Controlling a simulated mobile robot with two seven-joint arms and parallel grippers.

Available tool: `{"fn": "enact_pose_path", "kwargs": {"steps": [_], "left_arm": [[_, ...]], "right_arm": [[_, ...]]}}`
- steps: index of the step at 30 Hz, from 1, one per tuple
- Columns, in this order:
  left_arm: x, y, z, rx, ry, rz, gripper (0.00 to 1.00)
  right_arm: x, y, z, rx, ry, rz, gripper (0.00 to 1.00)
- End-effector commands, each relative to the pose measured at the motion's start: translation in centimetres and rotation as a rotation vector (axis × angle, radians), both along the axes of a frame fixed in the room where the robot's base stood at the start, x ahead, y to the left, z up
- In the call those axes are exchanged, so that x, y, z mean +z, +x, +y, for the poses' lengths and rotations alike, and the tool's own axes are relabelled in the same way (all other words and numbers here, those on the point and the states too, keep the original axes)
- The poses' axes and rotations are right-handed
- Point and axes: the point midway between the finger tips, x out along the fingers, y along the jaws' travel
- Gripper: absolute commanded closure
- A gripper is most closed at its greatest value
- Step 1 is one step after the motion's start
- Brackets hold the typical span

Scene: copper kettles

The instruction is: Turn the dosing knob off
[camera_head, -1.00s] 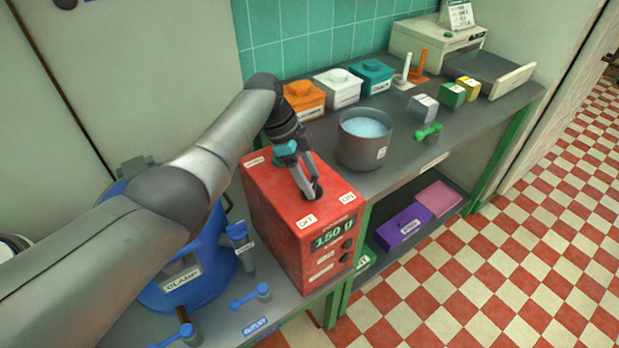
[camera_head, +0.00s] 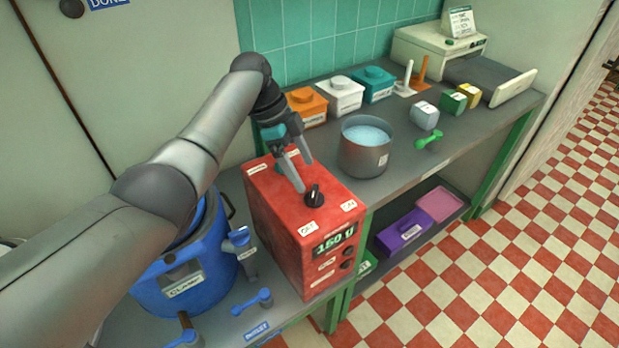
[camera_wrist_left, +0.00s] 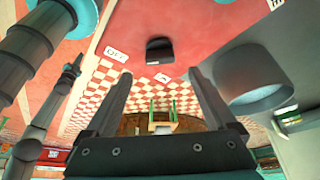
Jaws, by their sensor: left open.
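The dosing knob (camera_head: 315,196) is a black knob with a light mark, on top of the red dosing box (camera_head: 278,218). An OFF label (camera_head: 307,229) and an ON label (camera_head: 349,205) lie in front of it. My left gripper (camera_head: 304,174) is open just above and behind the knob, with nothing between its fingers. In the left wrist view the knob (camera_wrist_left: 160,50) shows beyond the open fingertips, apart from them. Dark arm parts (camera_wrist_left: 45,105) at that view's left may be my right arm; no clear jaws show there.
A steel pot (camera_head: 365,160) of pale blue contents stands right of the box. A blue drum (camera_head: 190,285) and blue levers (camera_head: 252,302) are to the left. Coloured tubs (camera_head: 340,97) stand behind. A green display (camera_head: 335,242) is on the box's front.

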Motion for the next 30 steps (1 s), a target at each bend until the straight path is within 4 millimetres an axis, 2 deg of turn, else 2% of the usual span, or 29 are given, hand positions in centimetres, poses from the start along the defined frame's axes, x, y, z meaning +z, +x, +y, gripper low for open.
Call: {"fn": "enact_pose_path", "kwargs": {"steps": [1, 6, 12, 18, 30], "left_arm": [[1.5, 0.2, 0.6, 0.001, 0.0, -0.006, 0.1], [5.1, 0.5, 2.1, 0.002, 0.0, -0.005, 0.1], [7.8, 0.6, 3.2, 0.0, 0.001, -0.001, 0.1], [8.8, 0.6, 3.6, 0.0, 0.001, 0.0, 0.1], [8.7, 0.6, 3.6, 0.0, 0.001, 0.001, 0.1]], "right_arm": [[0.3, 0.0, 0.0, 0.0, 0.0, 0.0, 1.0], [0.7, 0.0, 0.0, 0.0, 0.0, 0.0, 1.0], [0.9, 0.0, 0.0, 0.0, 0.0, 0.0, 1.0], [0.9, 0.0, 0.0, 0.0, 0.0, 0.0, 1.0], [0.9, 0.4, 0.0, 0.0, 0.0, -0.005, 1.0]]}}
